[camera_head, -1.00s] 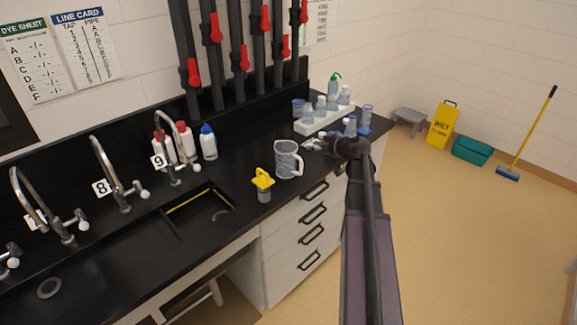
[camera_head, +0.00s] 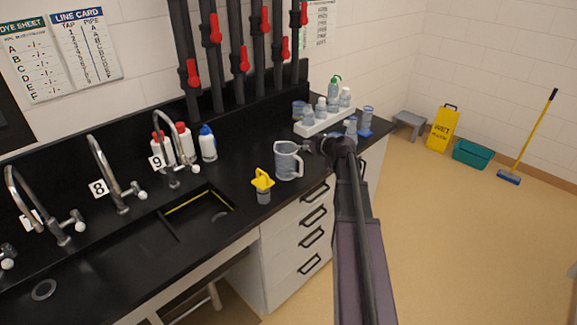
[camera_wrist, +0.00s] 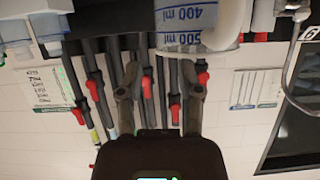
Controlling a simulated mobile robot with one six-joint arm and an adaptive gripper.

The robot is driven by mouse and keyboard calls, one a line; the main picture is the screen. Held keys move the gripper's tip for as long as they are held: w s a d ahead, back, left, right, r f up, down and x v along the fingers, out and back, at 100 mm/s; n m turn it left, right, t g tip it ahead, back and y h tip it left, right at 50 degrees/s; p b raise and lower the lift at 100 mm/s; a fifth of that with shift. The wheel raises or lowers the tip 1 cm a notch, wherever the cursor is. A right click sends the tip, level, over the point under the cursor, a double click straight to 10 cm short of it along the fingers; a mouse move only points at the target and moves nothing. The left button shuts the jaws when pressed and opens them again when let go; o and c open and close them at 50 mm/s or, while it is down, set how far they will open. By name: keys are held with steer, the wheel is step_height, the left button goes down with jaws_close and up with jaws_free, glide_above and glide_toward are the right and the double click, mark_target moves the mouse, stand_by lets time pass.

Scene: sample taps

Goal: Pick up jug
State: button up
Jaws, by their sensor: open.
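The jug (camera_head: 285,162) is a clear measuring jug with a handle on its right side. It stands upright on the black counter to the right of the sink. My gripper (camera_head: 311,146) is just right of the jug, near its rim and handle; I cannot tell whether they touch. In the wrist view, which is upside down, my gripper (camera_wrist: 160,78) is open with nothing between its fingers. The jug (camera_wrist: 187,22), with blue 400 and 500 ml marks, shows there at the top edge, mostly cut off.
A yellow-topped container (camera_head: 263,186) stands left of the jug by the sink (camera_head: 200,212). White bottles (camera_head: 208,143) stand behind the sink. A white rack (camera_head: 324,124) of bottles is behind my gripper. Taps (camera_head: 115,172) line the counter's left side.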

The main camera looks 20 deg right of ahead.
steer(key=shift+b+x, duration=0.65)
steer(key=shift+x, duration=1.5)
